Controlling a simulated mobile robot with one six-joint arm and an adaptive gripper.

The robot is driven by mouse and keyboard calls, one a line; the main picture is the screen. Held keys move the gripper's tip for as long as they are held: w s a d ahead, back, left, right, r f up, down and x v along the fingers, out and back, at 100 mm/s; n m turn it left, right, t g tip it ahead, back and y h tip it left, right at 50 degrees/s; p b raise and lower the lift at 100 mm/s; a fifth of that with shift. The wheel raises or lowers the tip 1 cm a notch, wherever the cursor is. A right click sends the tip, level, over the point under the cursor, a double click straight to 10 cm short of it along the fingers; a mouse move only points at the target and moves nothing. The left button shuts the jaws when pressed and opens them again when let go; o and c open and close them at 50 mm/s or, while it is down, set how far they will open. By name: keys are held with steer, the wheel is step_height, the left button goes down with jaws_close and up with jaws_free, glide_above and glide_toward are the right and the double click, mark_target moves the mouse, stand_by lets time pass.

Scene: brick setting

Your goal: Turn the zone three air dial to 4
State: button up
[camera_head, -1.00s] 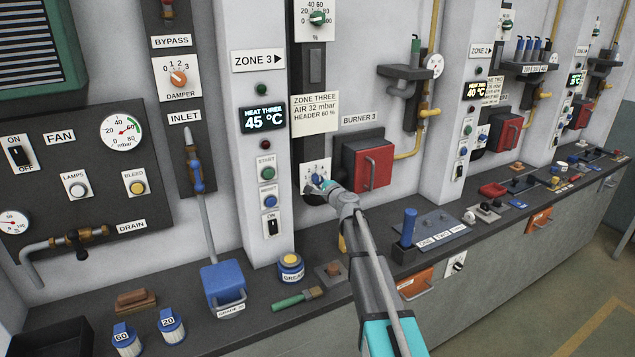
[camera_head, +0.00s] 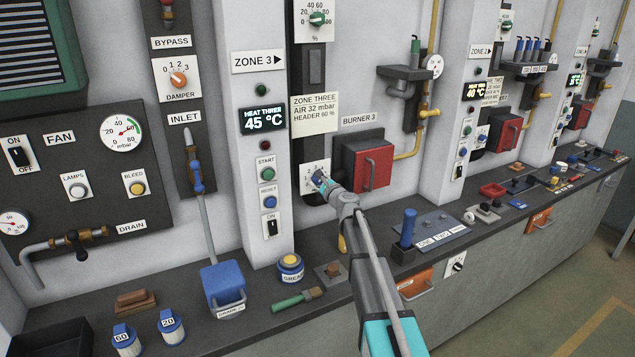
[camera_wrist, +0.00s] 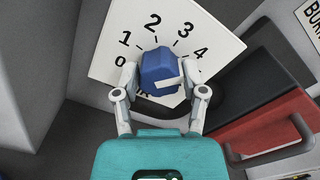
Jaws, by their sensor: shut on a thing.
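The zone three air dial is a blue knob (camera_wrist: 160,70) on a white plate (camera_wrist: 120,45) marked 0 to 4, clear in the wrist view. A white bar on the knob points to the right, on the side of the 4; its exact alignment with the 4 mark is hard to tell. My gripper (camera_wrist: 162,88) has one finger on each side of the knob and is shut on it. In the head view the plate (camera_head: 309,171) sits below the zone three sign (camera_head: 315,115), and my gripper (camera_head: 322,182) hides most of the knob.
The red burner 3 box (camera_head: 366,165) with its handle is close to the right of the dial. The zone 3 pillar (camera_head: 262,190) with buttons and a 45 °C display stands to the left. The bench (camera_head: 290,320) below carries a brush and jars.

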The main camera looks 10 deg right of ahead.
steer(key=shift+s+a, duration=0.1)
steer(key=shift+s, duration=0.05)
steer(key=o, duration=1.1)
steer(key=shift+o, duration=0.2)
steer(key=v, duration=1.1)
steer(key=shift+s, duration=0.35)
